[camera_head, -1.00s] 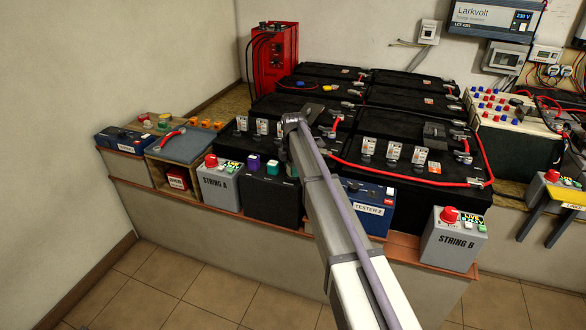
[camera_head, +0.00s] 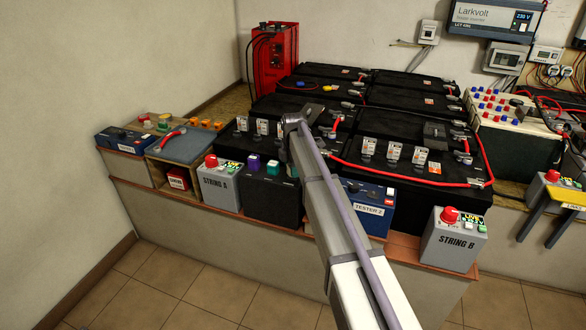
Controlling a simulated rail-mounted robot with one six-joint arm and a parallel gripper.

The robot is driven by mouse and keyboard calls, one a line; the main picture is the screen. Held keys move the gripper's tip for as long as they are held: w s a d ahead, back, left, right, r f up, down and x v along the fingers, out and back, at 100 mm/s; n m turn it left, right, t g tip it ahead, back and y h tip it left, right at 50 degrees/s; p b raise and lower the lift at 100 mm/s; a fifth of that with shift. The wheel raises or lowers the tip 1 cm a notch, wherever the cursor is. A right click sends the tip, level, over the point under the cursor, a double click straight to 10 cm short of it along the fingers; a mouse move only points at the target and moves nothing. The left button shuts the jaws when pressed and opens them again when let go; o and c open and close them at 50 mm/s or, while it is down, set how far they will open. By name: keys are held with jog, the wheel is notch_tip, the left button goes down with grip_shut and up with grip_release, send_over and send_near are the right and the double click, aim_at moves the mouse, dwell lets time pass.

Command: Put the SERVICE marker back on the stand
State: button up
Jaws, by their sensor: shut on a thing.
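I cannot pick out the SERVICE marker for certain in the head view. My arm reaches from the bottom edge to the front of the batteries, and its far end hides my gripper and anything in it. A small red box (camera_head: 177,180) with white lettering too small to read sits in the wooden cubby at the left. A yellow-topped piece with dark legs (camera_head: 571,197) shows at the right edge; I cannot tell whether it is the stand.
Grey boxes STRING A (camera_head: 220,186) and STRING B (camera_head: 452,243) have red knobs. The blue TESTER 2 box (camera_head: 367,212) stands right of my arm. Large black batteries (camera_head: 408,146) with red cables fill the bench behind. A red unit (camera_head: 275,58) stands at the back. The floor in front is clear.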

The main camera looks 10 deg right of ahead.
jog(key=shift+f+b, duration=0.6)
jog(key=o, duration=0.6)
jog(key=shift+o, duration=0.2)
notch_tip(320, 180, up, 11)
jog(key=p, duration=1.1)
jog(key=shift+r, duration=0.1)
